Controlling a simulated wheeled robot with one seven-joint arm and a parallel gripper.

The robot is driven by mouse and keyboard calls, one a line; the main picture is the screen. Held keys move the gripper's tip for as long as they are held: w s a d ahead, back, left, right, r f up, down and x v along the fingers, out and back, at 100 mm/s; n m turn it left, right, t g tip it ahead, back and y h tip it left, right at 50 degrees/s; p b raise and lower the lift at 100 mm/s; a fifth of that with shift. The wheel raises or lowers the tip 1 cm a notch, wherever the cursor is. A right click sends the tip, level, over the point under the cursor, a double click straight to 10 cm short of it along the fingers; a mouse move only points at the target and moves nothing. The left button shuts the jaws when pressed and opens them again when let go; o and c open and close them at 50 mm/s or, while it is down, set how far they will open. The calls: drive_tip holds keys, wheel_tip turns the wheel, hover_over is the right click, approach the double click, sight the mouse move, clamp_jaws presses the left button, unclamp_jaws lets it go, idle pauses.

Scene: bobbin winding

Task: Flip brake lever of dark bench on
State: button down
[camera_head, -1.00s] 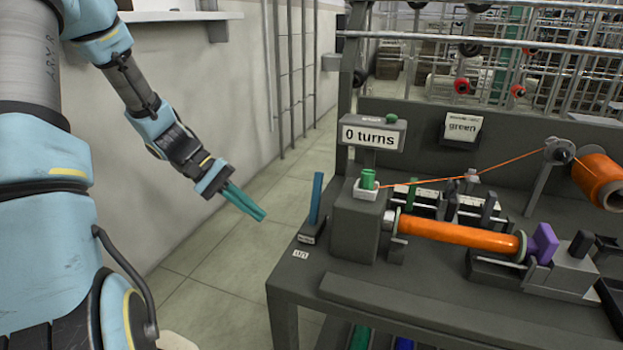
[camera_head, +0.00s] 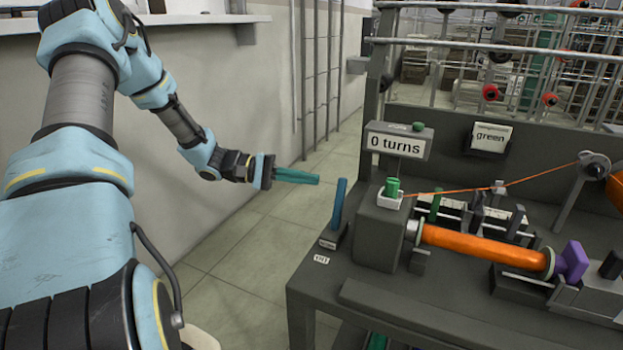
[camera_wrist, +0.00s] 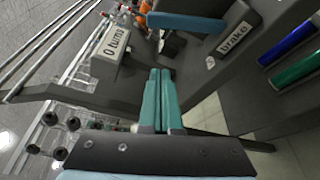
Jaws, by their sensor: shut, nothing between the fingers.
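The dark bench (camera_head: 365,312) stands at the right in the head view. Its brake lever (camera_head: 338,204) is a blue bar rising from a small dark base (camera_head: 334,238) at the bench's left corner, leaning slightly. In the wrist view the blue lever (camera_wrist: 186,22) lies across the top, beside a block labelled "brake" (camera_wrist: 235,36). My gripper (camera_head: 318,179) has teal fingers and is shut and empty. It is left of the lever's upper part, apart from it in the head view. The fingers (camera_wrist: 161,75) also show in the wrist view, below the lever.
A "0 turns" display (camera_head: 397,143) stands behind the lever. A grey block (camera_head: 379,238) with a green knob (camera_head: 392,188) is right of it, then an orange bobbin (camera_head: 480,247) and a purple piece (camera_head: 572,260). The floor (camera_head: 240,245) left of the bench is clear.

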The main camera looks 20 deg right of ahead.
sight(339, 206)
drive_tip(key=p+x, duration=0.1)
drive_tip(key=x, duration=0.6)
drive_tip(key=shift+s+d+r+p, duration=0.1)
drive_tip(key=shift+r+p, duration=0.1)
drive_tip(key=shift+p, duration=0.1)
drive_tip(key=shift+s+a+r+p, duration=0.25)
drive_tip(key=shift+s+a+p, duration=0.2)
drive_tip(key=shift+s, duration=0.3)
drive_tip(key=shift+s+a+r+p, duration=0.3)
drive_tip(key=shift+s+a, duration=0.2)
drive_tip(key=shift+s, duration=0.25)
drive_tip(key=shift+f, duration=0.1)
